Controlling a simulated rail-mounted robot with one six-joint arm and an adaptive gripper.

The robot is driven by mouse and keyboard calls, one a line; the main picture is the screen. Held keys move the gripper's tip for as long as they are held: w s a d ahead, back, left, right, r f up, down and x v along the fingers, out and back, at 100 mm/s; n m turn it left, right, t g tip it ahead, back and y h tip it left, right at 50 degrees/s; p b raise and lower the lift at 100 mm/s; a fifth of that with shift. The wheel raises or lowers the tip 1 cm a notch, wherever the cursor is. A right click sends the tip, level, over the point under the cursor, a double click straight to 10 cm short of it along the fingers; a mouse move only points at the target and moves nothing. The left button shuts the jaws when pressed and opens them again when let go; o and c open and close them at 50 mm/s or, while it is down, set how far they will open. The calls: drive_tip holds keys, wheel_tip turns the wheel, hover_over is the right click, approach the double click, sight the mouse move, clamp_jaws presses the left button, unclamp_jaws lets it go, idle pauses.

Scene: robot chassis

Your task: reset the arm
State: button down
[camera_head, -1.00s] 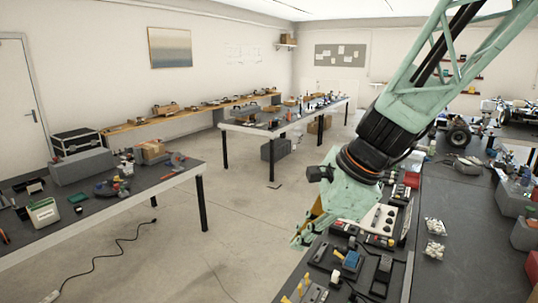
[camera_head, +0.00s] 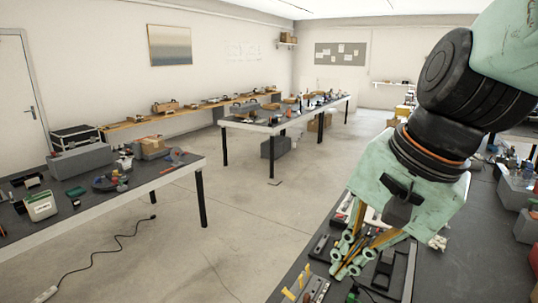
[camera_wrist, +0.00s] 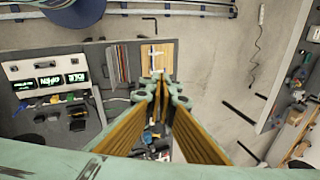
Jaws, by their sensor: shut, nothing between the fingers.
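My mint-green arm reaches in from the upper right of the head view. My gripper (camera_head: 350,262) hangs below the wrist, angled down and to the left over the dark workbench (camera_head: 455,265). Its ochre-padded fingers are shut with nothing between them. In the wrist view the fingers (camera_wrist: 161,88) meet at the centre. I cannot tell how far the fingertips are above the bench. My wrist and forearm hide part of the right bench.
Trays and small parts, including a black tray (camera_head: 384,268), lie below my gripper. Grey bins (camera_head: 513,185) stand on the right. A left table (camera_head: 130,205) and a middle table (camera_head: 262,129) hold tools. Open floor (camera_head: 245,225) lies between, with a black cable (camera_head: 120,250).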

drive_tip(key=s+d+f+n+h+b, duration=0.1)
drive_tip(key=s+d+n+b, duration=0.1)
drive_tip(key=s+d+n, duration=0.2)
drive_tip(key=s+d+f+n+h+b, duration=0.1)
drive_tip(key=s+d+n, duration=0.3)
drive_tip(key=s, duration=0.5)
drive_tip(key=shift+s+f+t+h+b, duration=0.2)
drive_tip(key=shift+s+t+h+b, duration=0.2)
drive_tip(key=shift+b, duration=0.3)
drive_tip(key=shift+w, duration=0.1)
idle(0.4)
